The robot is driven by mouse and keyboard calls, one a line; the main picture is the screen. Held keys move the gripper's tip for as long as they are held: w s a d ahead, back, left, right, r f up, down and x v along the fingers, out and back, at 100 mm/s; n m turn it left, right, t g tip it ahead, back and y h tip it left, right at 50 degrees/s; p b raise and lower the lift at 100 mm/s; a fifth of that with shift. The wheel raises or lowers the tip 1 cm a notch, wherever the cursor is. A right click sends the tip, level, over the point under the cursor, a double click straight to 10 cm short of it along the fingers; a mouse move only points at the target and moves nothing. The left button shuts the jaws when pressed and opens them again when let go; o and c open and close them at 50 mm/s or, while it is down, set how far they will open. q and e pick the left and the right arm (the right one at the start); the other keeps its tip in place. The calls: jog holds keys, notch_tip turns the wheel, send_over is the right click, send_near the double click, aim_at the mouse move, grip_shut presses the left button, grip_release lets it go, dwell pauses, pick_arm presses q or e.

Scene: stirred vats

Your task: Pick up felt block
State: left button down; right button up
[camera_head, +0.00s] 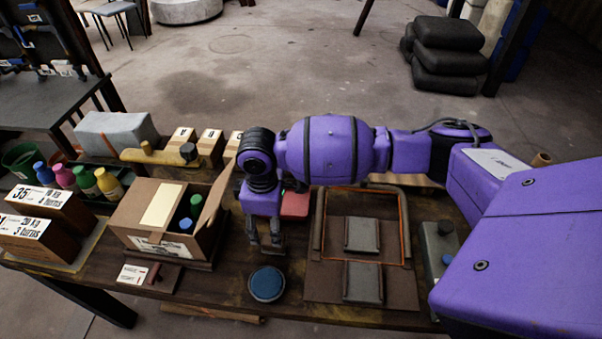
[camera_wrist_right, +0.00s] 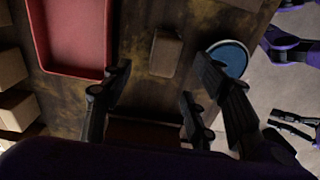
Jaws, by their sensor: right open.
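A small grey-brown block (camera_wrist_right: 166,53), which I take for the felt block, lies on the dark wooden bench in the right wrist view, between a red tray and a blue disc.
The red tray (camera_head: 295,205) is behind the right gripper and the blue disc (camera_head: 267,284) in front. Left stands an open carton (camera_head: 152,217) with bottles. Right lies a brown board (camera_head: 336,281) with two grey pads. Boxes and bottles crowd the far left.

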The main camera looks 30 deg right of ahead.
jog(key=f, duration=0.1)
jog(key=s+f, duration=0.1)
jog(key=shift+f, duration=0.3)
notch_tip(320, 180, down, 4)
jog(key=shift+w+d+r, duration=0.15)
jog(key=shift+f, duration=0.35)
jog(key=c, duration=1.3)
pick_arm(q)
jog(key=shift+s+a+f, duration=0.2)
jog(key=shift+s, duration=0.3)
jog(key=shift+s+a+f, duration=0.15)
jog(key=shift+s, duration=0.35)
pick_arm(e)
jog(key=shift+o, duration=0.2)
jog(key=shift+r, duration=0.15)
